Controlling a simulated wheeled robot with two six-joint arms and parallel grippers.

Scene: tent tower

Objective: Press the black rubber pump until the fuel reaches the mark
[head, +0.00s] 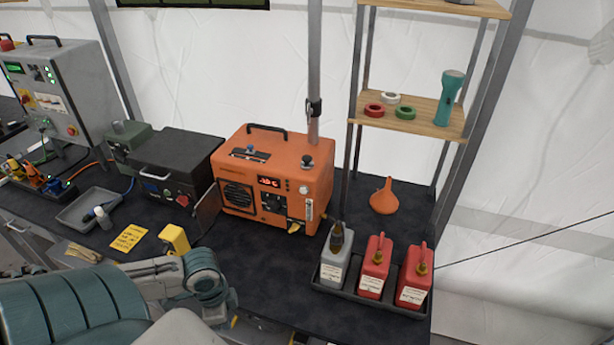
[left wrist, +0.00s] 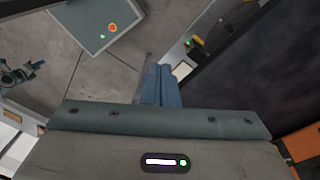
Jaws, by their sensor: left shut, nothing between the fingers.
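The orange heater (head: 275,180) stands at the middle of the dark table. Its front has a lit red display, a dark round grille and a small pale upright gauge (head: 309,209) at the right. A small black knob-like part, which looks like the rubber pump (head: 307,160), sits on its top at the right. The fuel level and mark are too small to read. My left arm shows at the lower left in the head view, short of the heater. My left gripper (left wrist: 161,80) is shut and empty in the left wrist view. My right gripper is out of view.
Red cans (head: 374,268) and a grey can (head: 334,262) stand in a black tray at the right. An orange funnel (head: 384,198) stands behind them. A black box (head: 177,160) is left of the heater. A yellow object (head: 174,240) is near my arm. Bare table lies before the heater.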

